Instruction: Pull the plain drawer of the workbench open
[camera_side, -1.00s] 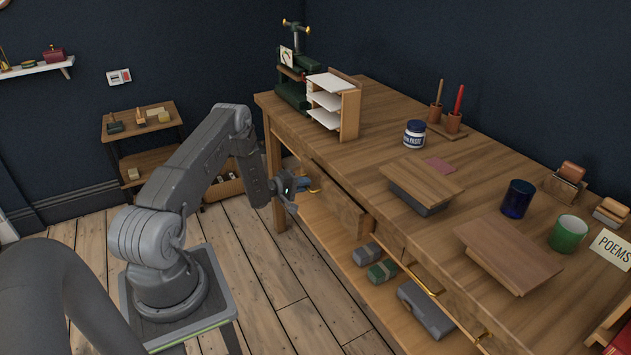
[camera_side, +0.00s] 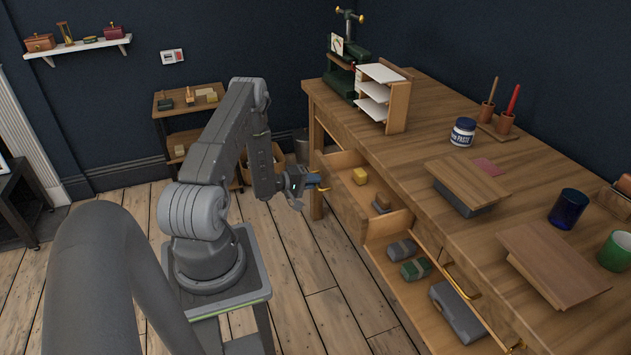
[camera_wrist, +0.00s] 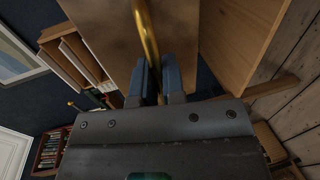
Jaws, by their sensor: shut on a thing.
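The plain drawer (camera_side: 390,226) of the wooden workbench (camera_side: 425,125) stands out from the bench's front at its far end. My gripper (camera_side: 312,187) is at the drawer's outer face. In the wrist view, my gripper's blue fingers (camera_wrist: 157,76) are shut on the brass handle (camera_wrist: 147,35), one on each side of the bar. The wooden drawer front (camera_wrist: 181,40) is just beyond it.
Bundles (camera_side: 415,269) and a grey case (camera_side: 456,310) lie on the shelf under the bench. A paper rack (camera_side: 398,106), a paste jar (camera_side: 463,132) and cups (camera_side: 567,208) stand on top. Bare floor (camera_side: 330,290) lies before the bench.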

